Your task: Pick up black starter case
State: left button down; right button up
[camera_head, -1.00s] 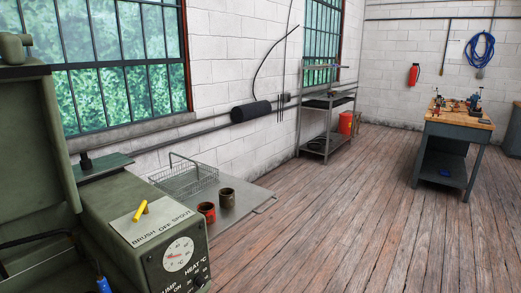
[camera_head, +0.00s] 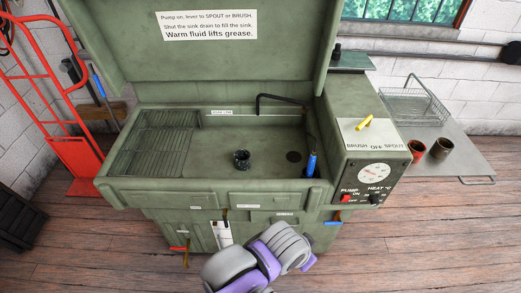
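A small dark, hollow-looking part (camera_head: 241,160), which may be the black starter case, sits on the floor of the green wash sink (camera_head: 205,187), near its middle. It is too small to make out in detail. One of my grey and purple arm links shows at the bottom centre, in front of the sink. No gripper fingers are visible on either side, and nothing touches the dark part.
The sink's lid (camera_head: 120,45) stands open behind it. A wire rack (camera_head: 165,130) fills the basin's left side. A black spout (camera_head: 285,98), a drain (camera_head: 293,156) and a blue-handled brush (camera_head: 311,163) are at the right. A red hand truck (camera_head: 60,100) stands left; a side shelf (camera_head: 465,160) holds two cups.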

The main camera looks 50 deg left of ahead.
aim_at(241, 154)
jog(key=u, duration=2)
jog(key=i+j+u, duration=0.5)
jog(key=u, duration=0.3)
jog(key=i+l, duration=0.45)
